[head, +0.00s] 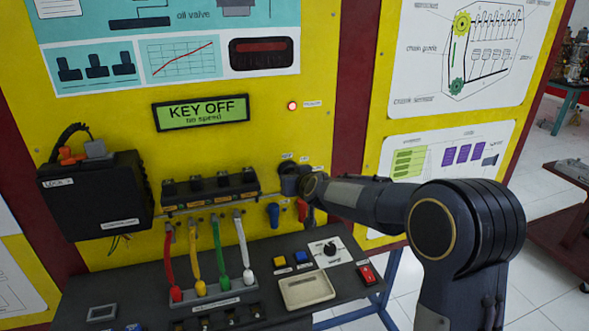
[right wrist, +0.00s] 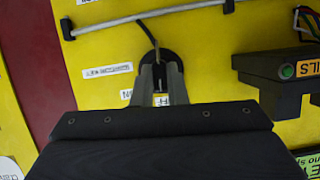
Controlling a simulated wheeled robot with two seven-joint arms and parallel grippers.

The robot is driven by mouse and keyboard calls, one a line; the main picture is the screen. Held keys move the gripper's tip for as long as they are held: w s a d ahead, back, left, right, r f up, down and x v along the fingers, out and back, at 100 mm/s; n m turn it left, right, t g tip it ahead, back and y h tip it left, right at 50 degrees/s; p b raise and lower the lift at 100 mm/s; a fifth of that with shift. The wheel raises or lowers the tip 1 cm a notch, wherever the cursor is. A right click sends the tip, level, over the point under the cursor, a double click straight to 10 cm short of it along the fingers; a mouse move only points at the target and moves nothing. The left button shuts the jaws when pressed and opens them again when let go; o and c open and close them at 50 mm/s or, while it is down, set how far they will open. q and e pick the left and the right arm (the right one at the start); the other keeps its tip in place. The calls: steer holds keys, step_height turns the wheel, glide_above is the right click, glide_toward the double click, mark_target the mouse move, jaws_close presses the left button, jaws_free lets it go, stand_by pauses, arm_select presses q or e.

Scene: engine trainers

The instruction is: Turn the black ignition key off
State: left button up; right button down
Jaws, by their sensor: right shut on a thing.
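My right arm reaches in from the right in the head view to the yellow panel. My right gripper (head: 297,183) is at the dark ignition switch (head: 287,172), partly hidden by my wrist. In the right wrist view my right gripper (right wrist: 160,72) has its two grey fingers shut on the black key at the round dark lock (right wrist: 152,57). The key is mostly hidden between the fingers, so its angle is hard to tell. The green display (head: 203,113) reads "KEY OFF" and "no speed". My left gripper is not in view.
A red lamp (head: 292,106) glows on the panel. Blue (head: 273,214) and red (head: 302,210) parts hang below the switch. A black box (head: 97,202) and coloured cables are to the left. A dark shelf (head: 255,255) with buttons, a knob and a tray juts out below.

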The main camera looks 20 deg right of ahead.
steer(key=shift+n+h+p, duration=0.3)
steer(key=shift+p, duration=0.2)
steer(key=shift+f, duration=0.1)
steer(key=c, duration=1.4)
jaws_free()
steer(key=shift+c, duration=0.2)
steer(key=v, duration=0.7)
steer(key=shift+s+p, duration=0.3)
steer(key=shift+s, duration=0.05)
